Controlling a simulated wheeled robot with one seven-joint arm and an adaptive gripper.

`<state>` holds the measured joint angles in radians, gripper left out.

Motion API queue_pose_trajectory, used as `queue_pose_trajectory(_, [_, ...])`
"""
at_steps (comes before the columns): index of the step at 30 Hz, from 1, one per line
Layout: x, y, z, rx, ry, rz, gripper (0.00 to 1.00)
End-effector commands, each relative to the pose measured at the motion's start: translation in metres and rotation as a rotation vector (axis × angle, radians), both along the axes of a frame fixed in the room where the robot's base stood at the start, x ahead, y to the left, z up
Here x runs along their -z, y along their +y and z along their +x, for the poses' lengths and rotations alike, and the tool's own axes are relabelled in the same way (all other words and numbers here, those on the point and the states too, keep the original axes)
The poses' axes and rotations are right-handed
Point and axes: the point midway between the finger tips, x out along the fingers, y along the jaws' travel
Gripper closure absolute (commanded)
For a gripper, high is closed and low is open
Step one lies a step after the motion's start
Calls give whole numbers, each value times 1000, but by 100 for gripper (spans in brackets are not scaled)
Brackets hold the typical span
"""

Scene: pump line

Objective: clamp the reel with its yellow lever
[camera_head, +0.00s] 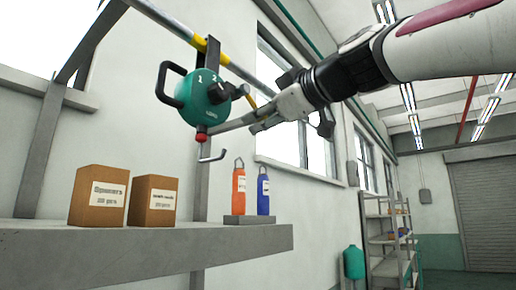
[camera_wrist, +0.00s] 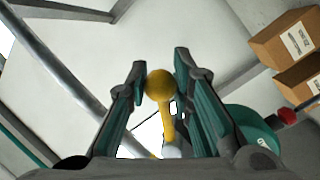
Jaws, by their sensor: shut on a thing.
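The teal reel (camera_head: 204,98) hangs by a dark bracket from an overhead rail, with a dark handle loop on its left, a dark knob on its right and a red stopper below. Its yellow lever (camera_head: 251,101) shows as a small piece to the right of the reel. In the wrist view the lever (camera_wrist: 167,118) ends in a round yellow knob (camera_wrist: 160,83) between my fingertips. My gripper (camera_head: 257,113) comes in from the right and is shut on this knob. Part of the reel (camera_wrist: 250,132) shows behind the right finger.
A grey shelf (camera_head: 140,250) below carries two cardboard boxes (camera_head: 99,197) (camera_head: 154,201). An orange bottle (camera_head: 239,187) and a blue bottle (camera_head: 263,193) stand on a small grey block there. A metal hook (camera_head: 212,156) hangs under the reel. The wall with windows is close behind.

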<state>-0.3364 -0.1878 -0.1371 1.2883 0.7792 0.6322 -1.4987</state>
Motion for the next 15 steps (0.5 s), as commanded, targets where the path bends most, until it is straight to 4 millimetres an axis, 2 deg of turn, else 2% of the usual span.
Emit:
queue_pose_trajectory(8, [1,1,-1,-1,23,19,100])
queue_pose_trajectory(15, [8,3,-6,1,123,96,100])
